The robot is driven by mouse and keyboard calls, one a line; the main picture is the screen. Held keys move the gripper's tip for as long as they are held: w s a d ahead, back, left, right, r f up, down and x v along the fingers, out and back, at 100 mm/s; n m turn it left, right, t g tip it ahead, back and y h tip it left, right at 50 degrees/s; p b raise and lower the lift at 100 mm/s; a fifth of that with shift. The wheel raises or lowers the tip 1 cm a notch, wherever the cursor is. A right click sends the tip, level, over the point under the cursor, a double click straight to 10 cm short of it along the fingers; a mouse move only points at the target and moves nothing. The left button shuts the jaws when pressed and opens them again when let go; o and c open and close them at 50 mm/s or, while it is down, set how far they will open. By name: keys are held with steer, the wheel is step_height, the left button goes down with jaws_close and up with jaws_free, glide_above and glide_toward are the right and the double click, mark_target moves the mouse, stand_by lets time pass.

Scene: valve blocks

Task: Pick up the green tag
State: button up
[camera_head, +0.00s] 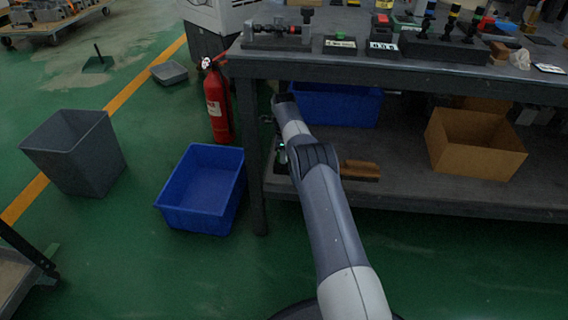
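A small green piece (340,36) sits on top of a dark block with a white label, near the front edge of the workbench at its left part. My arm reaches up from the bottom toward the bench's front left corner. A dark end part of my arm, likely my gripper (281,153), is partly hidden behind the arm, below the bench top. Its fingers cannot be made out.
The workbench (420,75) holds a valve assembly (277,34) at left and several dark parts at right. Below are a blue bin (337,104) and a cardboard box (474,144). A blue crate (203,190), grey bin (74,152) and fire extinguisher (217,104) stand left.

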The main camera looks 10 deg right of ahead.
steer(key=shift+f, duration=0.7)
steer(key=shift+r, duration=0.1)
steer(key=shift+c, duration=0.2)
jaws_close()
step_height(320, 180, up, 10)
steer(key=p, duration=0.4)
steer(key=shift+p, duration=0.35)
